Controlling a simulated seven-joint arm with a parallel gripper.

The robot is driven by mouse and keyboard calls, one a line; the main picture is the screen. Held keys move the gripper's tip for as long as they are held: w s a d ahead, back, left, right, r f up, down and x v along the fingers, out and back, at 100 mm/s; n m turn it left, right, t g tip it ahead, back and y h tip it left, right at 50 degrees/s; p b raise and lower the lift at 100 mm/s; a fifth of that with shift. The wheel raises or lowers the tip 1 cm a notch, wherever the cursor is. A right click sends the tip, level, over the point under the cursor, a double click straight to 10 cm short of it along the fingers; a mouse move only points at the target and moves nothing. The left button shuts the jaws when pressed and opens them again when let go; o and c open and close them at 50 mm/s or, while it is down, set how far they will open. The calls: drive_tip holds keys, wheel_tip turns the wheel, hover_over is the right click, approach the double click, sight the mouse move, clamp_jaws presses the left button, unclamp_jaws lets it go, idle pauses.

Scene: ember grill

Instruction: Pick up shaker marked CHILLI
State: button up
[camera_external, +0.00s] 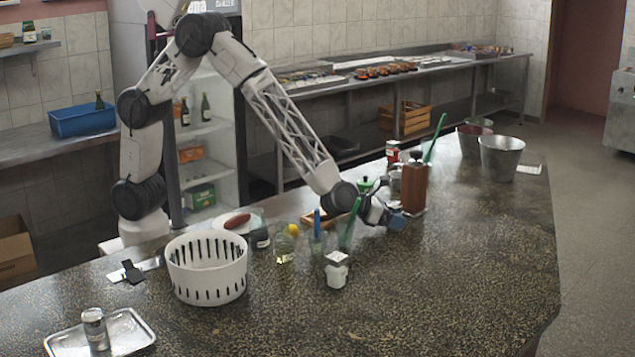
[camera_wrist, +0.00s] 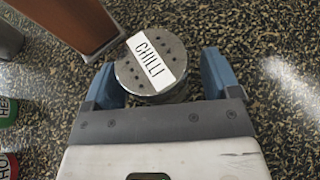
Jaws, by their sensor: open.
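The shaker marked CHILLI (camera_wrist: 152,68) has a round metal top with holes and a white label. In the wrist view it stands between the two blue fingers of my gripper (camera_wrist: 161,80). The fingers are open, one on each side of it, with a visible gap at the right finger; contact at the left finger is hard to tell.
A green-topped can (camera_wrist: 8,110) and a red-topped one (camera_wrist: 8,165) sit further left. The speckled counter (camera_external: 460,265) is clear at right and front.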

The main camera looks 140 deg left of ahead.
idle(0.3)
drive_tip(key=c, duration=1.1)
drive_tip(key=shift+o, duration=0.2)
drive_tip(key=shift+r, duration=0.1)
drive_tip(key=shift+r, duration=4.9)
